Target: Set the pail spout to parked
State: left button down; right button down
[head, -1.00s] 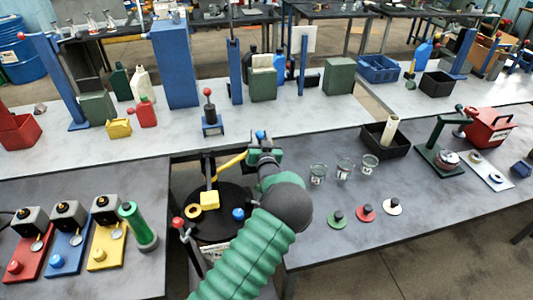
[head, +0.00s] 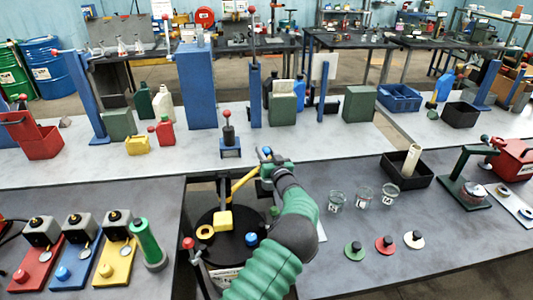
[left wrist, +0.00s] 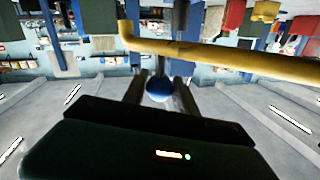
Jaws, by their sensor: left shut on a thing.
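The pail has a round black top (head: 228,250) and stands in the gap between the grey benches in the head view. Its yellow spout pipe (head: 243,182) rises from a yellow block (head: 223,220) and slopes up to the right. My left gripper (head: 268,166) is at the pipe's upper end, shut on a blue knob (head: 267,151). In the left wrist view, the blue knob (left wrist: 158,88) sits between the fingers, with the yellow pipe (left wrist: 215,54) running across beyond it. My left arm hides part of the pail. The right gripper is out of view.
Glass beakers (head: 363,197) and coloured discs stand on the right bench. A green cylinder (head: 148,243) stands on the left bench.

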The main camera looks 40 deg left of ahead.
pick_arm(q)
jog(key=c, duration=1.3)
grip_release()
jog(key=shift+r, duration=0.2)
jog(key=shift+o, duration=1.4)
jog(key=shift+a+f, duration=0.1)
jog(key=shift+w+a+f, duration=0.1)
jog(key=b+v, duration=0.1)
jog(key=v, duration=1.6)
jog(key=shift+f+b, duration=0.1)
jog(key=shift+b, duration=0.3)
jog(key=shift+w+a, duration=0.1)
jog(key=shift+f, duration=0.1)
